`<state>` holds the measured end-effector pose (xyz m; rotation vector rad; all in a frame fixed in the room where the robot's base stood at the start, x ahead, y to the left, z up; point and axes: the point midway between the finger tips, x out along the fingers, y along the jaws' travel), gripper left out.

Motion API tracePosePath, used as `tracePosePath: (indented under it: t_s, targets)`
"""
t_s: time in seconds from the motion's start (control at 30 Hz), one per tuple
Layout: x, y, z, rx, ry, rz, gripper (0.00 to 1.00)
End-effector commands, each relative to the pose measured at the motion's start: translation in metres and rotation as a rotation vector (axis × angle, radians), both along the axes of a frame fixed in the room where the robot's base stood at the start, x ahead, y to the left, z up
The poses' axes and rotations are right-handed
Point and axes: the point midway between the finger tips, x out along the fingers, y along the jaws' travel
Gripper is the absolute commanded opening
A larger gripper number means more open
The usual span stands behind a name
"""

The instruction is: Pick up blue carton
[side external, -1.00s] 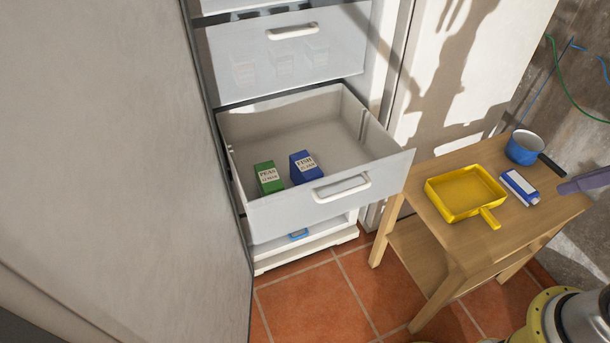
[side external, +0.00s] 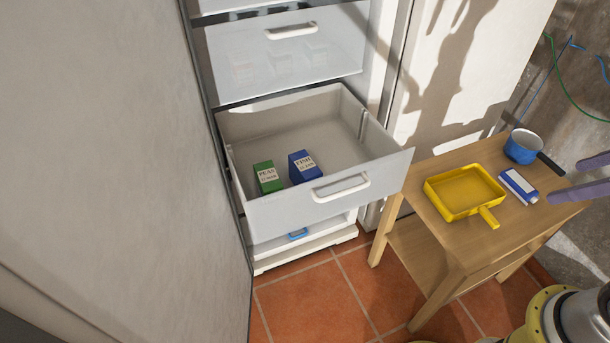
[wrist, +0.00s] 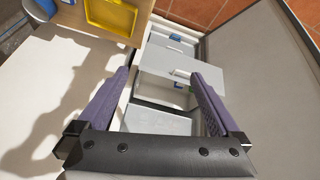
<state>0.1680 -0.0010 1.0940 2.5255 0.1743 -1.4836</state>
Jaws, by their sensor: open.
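A blue carton (side external: 304,167) with a white label stands in the open drawer, right of a green carton (side external: 267,177). In the wrist view a small bit of the blue carton (wrist: 178,86) shows behind the drawer front. Another carton, blue and white (side external: 519,186), lies on the small wooden table. My gripper (side external: 564,180) has two purple fingers at the right edge, over the table's right side in the picture. Its fingers (wrist: 159,75) are spread apart with nothing between them, far from the drawer cartons.
The open drawer (side external: 390,166) has high walls and a handle in front; its back and right are empty. A closed clear drawer (side external: 287,60) is above. The wooden table (side external: 437,237) holds a yellow pan (side external: 462,192) and a blue pot (side external: 522,147). A large pale panel stands left.

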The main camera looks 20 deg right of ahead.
Motion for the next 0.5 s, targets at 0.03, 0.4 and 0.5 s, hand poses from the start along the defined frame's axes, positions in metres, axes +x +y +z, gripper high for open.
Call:
tracePosePath:
  t_s: [0.03, 0.4, 0.5]
  targets:
    - [0.006, -0.001, 0.008, -0.051, -0.027, 0.082, 1.0]
    - [0.098, -0.002, 0.087, -0.593, -0.158, 0.82, 1.0]
    - [0.137, 0.004, 0.102, -0.745, -0.16, 1.031, 1.0]
